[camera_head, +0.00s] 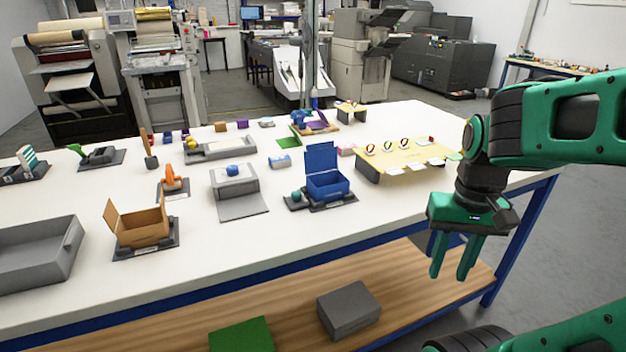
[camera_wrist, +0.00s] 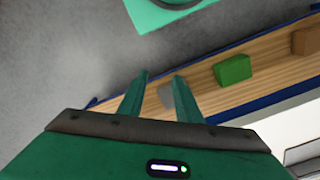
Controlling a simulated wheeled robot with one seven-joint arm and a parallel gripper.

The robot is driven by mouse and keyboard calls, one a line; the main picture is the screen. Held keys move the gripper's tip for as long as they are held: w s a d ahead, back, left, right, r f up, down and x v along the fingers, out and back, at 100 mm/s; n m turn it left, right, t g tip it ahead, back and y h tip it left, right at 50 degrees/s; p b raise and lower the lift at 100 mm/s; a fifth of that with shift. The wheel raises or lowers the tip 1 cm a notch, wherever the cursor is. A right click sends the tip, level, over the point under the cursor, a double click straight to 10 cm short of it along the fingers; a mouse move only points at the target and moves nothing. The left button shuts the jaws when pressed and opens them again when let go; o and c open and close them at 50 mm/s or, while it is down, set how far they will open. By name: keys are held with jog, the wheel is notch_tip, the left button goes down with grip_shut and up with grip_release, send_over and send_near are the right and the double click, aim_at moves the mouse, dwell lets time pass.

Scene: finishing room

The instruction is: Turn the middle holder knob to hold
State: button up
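A pale wooden stand (camera_head: 398,170) is at the right part of the white table in the head view. Three small round knob-like parts stand in a row on it, and the middle one (camera_head: 387,146) is dark with a coloured mark. Its exact setting is too small to read. White label cards lie along the stand's front. My gripper (camera_head: 450,268) is open and empty, pointing down beyond the table's front right edge, in front of the stand and apart from it. In the wrist view my gripper (camera_wrist: 158,78) shows two parted fingers over the floor and lower shelf.
A blue open box (camera_head: 328,186) stands left of the stand. A grey box with a blue knob (camera_head: 234,181), an orange open box (camera_head: 142,229) and a grey tray (camera_head: 38,257) are further left. The lower shelf (camera_head: 420,283) holds a grey block (camera_head: 348,310) and a green block (camera_head: 242,336).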

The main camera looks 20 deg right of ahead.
jog(key=shift+w+a, duration=0.25)
jog(key=shift+a, duration=0.1)
jog(key=shift+o, duration=1.1)
jog(key=w+d+r+n, duration=0.2)
jog(key=w+r+n, duration=0.3)
jog(key=w, duration=0.5)
jog(key=n+g+h, duration=0.2)
jog(key=n+h, duration=0.2)
jog(key=n, duration=1.1)
send_near(295, 192)
jog(key=x, duration=0.8)
jog(key=shift+s+f, duration=0.15)
jog(key=shift+f, duration=0.05)
